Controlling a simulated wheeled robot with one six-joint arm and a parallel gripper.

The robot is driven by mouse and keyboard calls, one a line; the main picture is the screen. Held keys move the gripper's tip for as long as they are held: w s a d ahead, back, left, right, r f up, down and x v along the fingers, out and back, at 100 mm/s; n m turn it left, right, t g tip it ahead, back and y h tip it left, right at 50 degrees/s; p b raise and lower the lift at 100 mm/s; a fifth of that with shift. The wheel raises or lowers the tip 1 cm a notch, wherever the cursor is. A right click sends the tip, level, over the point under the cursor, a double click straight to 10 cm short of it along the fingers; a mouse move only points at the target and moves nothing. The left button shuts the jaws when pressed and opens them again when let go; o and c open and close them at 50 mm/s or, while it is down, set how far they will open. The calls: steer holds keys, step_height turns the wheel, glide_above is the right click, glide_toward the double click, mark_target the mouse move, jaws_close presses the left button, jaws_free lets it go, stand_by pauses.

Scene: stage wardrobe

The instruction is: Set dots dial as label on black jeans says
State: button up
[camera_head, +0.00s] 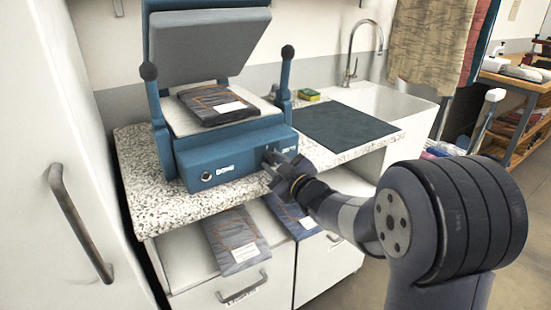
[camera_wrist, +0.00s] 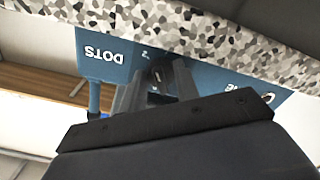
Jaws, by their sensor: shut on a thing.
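A blue press (camera_head: 225,155) with its lid raised stands on the speckled counter. The dots dial (camera_wrist: 157,74) is on its front at the right, beside the word DOTS, upside down in the wrist view. My gripper (camera_head: 274,163) reaches the dial from the front; in the wrist view its fingers (camera_wrist: 156,92) are shut on it. They hide most of the dial, so its setting cannot be read. Folded black jeans (camera_head: 203,110) with orange stitching lie on the press's bed. Their white label (camera_head: 231,107) faces up, its writing too small to read.
Another dial (camera_head: 206,176) marked DONE is at the press's front left. Folded grey-blue jeans (camera_head: 222,225) and blue jeans (camera_head: 283,211), each with a white label, lie below the counter. A dark mat (camera_head: 345,127) and a sink (camera_head: 385,100) are to the right.

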steer(key=m+p, duration=0.2)
steer(key=m, duration=0.4)
steer(key=shift+s+a+f+p, duration=0.1)
steer(key=shift+p, duration=0.25)
steer(key=shift+m, duration=0.4)
steer(key=o, duration=1)
steer(key=shift+c, duration=0.2)
steer(key=v, duration=1)
steer(key=shift+s+d, duration=0.3)
steer(key=shift+a, duration=0.1)
